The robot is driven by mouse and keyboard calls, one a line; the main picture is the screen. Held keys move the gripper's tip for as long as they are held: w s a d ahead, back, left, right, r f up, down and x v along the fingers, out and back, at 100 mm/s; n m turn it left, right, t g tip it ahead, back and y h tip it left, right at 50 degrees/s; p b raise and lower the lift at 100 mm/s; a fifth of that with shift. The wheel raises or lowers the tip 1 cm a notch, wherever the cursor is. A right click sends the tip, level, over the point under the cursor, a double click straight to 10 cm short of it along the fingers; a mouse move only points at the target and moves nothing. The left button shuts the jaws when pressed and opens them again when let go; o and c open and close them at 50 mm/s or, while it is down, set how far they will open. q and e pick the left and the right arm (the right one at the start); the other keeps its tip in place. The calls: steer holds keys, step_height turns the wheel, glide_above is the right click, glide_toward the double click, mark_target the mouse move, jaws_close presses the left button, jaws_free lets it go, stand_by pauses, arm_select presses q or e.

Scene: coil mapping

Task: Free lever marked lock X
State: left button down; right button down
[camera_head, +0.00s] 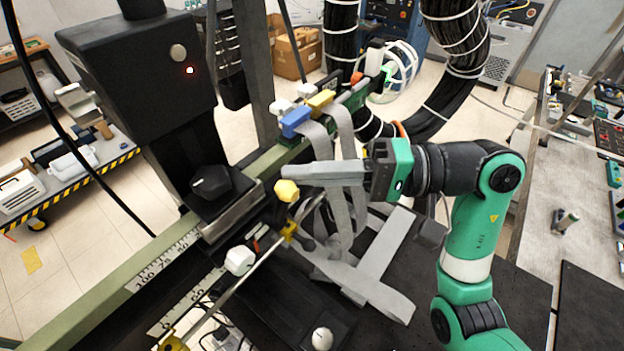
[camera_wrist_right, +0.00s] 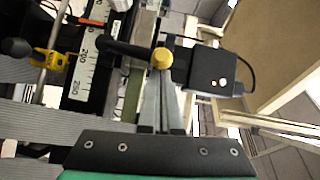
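A yellow faceted knob (camera_head: 287,190) sits at the end of a dark lever beside the machine's rail; it also shows in the wrist view (camera_wrist_right: 162,58). I cannot read any lock X mark on it. My right gripper (camera_head: 288,173) comes in from the right with its long grey fingers level. Its fingertips are right at the yellow knob, and the knob shows just below them in the head view. In the wrist view the fingers (camera_wrist_right: 163,78) lie close together behind the knob. Whether they grip it is not clear. My left gripper is out of view.
A black machine head (camera_head: 135,75) with a red light stands at left above a scaled green rail (camera_head: 110,290). White knobs (camera_head: 240,260) and a yellow clamp (camera_head: 289,231) are close by. Blue and yellow blocks (camera_head: 296,120) with hanging grey straps lie behind the fingers.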

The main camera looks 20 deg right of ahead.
steer(key=shift+s+a+r, duration=0.15)
steer(key=shift+a, duration=0.1)
stand_by(0.5)
